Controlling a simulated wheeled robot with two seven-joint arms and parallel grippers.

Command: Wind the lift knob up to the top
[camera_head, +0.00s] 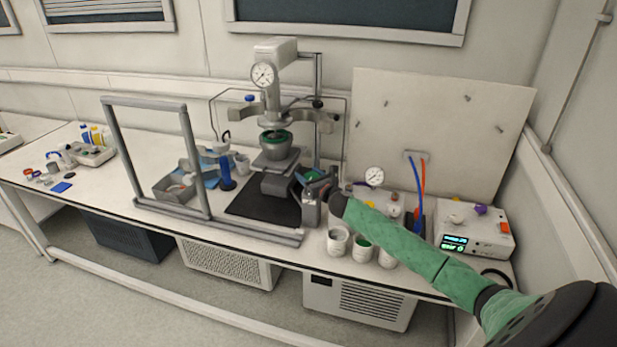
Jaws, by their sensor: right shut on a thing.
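The pressure reactor stand (277,50) is on the bench, with a round dial gauge (264,74) near its top. My right gripper (308,184) reaches in from the right to the right side of the lift. It is shut at the lift knob, which is mostly hidden behind the fingers. The knob's exact turn cannot be seen. My left gripper is not in view.
A grey frame (149,102) stands at the bench's front left. White cups (338,240) stand right of the lift, under my arm. A control box (474,232) with a green display is at the right. A grey tray (176,186) lies left of the black mat (262,210).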

